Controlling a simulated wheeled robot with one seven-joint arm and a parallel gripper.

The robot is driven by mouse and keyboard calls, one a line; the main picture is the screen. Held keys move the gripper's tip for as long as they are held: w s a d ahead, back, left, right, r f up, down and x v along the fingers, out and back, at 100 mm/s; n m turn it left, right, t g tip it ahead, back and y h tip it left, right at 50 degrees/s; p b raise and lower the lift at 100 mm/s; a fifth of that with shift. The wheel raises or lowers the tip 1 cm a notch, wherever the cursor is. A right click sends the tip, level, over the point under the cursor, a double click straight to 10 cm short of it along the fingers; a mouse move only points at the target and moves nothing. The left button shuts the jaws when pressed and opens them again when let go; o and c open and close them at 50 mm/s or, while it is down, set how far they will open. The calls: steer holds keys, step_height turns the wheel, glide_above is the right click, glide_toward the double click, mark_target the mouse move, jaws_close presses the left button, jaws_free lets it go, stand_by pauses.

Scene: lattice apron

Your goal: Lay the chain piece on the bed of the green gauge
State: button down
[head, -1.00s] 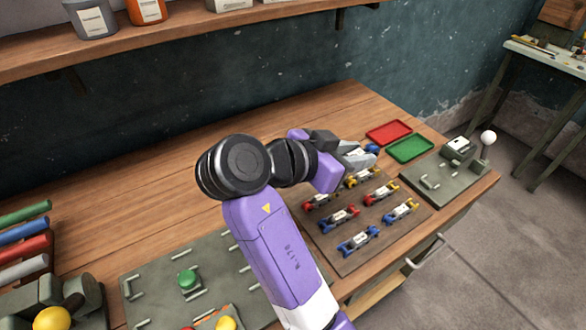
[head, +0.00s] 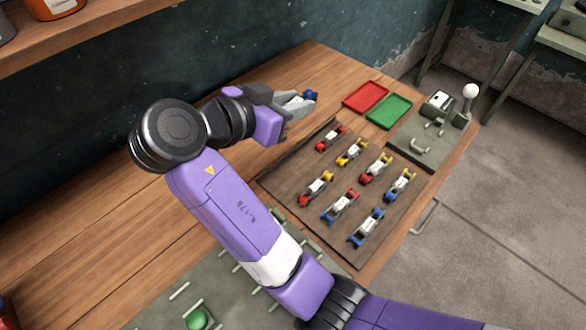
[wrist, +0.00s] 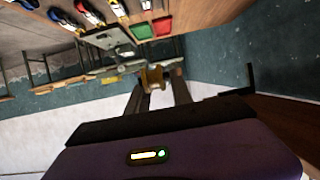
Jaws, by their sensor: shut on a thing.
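My gripper (head: 293,105) is shut on a chain piece with a blue end (head: 311,95) and a pale middle, held above the bare wood left of the trays. In the wrist view a yellowish spool-like end of the held piece (wrist: 155,76) shows between the fingers. The rest of the piece is hidden by the jaws. A grey-green fixture (head: 417,150) with a white-ball lever stands at the bench's right end and looks like the gauge; its bed carries small metal brackets. My gripper is well to its left, apart from it.
A brown board (head: 297,212) holds several chain pieces with red, yellow and blue ends. A red tray (head: 365,97) and a green tray (head: 388,112) lie between my gripper and the fixture. A plate with a green dome (head: 197,319) is at lower left. The left bench top is bare.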

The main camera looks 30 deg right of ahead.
steer(key=p, duration=0.2)
glide_above(294, 173)
step_height(294, 173, down, 14)
steer(key=shift+f, duration=2.6)
steer(key=shift+f+b, duration=0.25)
steer(key=shift+b, duration=0.1)
steer(key=c, duration=1.1)
jaws_free()
steer(key=shift+r, duration=0.1)
steer(key=shift+r+p, duration=0.1)
steer(key=shift+p, duration=0.45)
